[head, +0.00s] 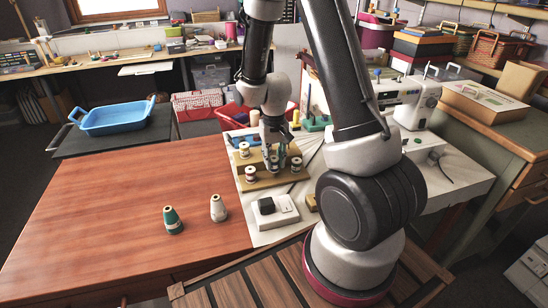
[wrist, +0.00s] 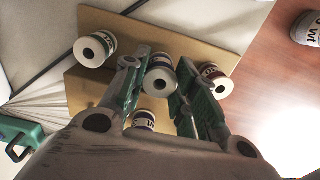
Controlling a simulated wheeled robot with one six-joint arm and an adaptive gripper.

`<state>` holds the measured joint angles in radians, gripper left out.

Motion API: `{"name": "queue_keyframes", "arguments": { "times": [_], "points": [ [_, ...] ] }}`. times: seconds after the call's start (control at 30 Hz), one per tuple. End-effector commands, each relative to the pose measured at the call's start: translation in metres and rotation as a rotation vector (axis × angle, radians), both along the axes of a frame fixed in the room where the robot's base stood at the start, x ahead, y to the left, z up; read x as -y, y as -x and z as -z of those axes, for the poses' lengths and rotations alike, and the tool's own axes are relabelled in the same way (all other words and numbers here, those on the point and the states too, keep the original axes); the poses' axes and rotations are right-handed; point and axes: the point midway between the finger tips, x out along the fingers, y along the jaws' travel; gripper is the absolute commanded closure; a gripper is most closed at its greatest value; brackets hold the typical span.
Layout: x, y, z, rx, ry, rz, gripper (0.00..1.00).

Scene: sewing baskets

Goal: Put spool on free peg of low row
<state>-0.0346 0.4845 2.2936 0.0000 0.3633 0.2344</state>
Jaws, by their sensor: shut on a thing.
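A stepped wooden peg rack (head: 270,181) stands on the white mat. Its low front row has a white spool at the right end (head: 296,164) and another at the left end (head: 250,174). One spool (head: 244,150) stands on the higher back row. My gripper (head: 275,163) points down over the middle of the low row. In the wrist view its green fingers (wrist: 160,90) are shut on a white spool with a dark label (wrist: 160,76), between the two end spools. I cannot tell whether it sits fully on a peg. Another spool (wrist: 145,120) shows behind, partly hidden.
A white box with a black top (head: 273,211) is in front of the rack. A sewing machine (head: 415,100) stands at right, a red basket (head: 230,115) behind. The table's left is clear.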

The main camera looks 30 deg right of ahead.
Motion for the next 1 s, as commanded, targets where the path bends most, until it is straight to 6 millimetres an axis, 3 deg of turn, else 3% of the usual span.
{"name": "queue_keyframes", "arguments": {
  "times": [1.0],
  "points": [
    [0.0,0.0,0.024,0.0,0.0,0.0,1.0]
  ]
}}
